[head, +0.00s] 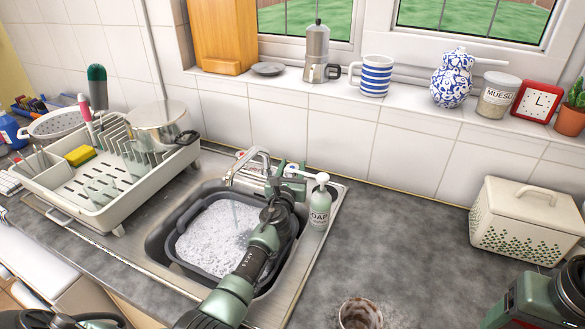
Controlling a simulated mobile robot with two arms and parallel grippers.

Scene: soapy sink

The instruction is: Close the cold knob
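The silver tap (250,165) stands at the back of the sink, and a thin stream of water runs from its spout into the foam. My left gripper (284,176) reaches across the sink to the right side of the tap base, where the tap's knobs would be.
A grey basin (180,262) of suds sits in the sink. A soap bottle (319,202) stands close to the right of my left gripper. A dish rack (75,195) fills the left counter. A bread bin (528,221) and a brown-rimmed cup (360,312) are on the right counter, clear between them.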

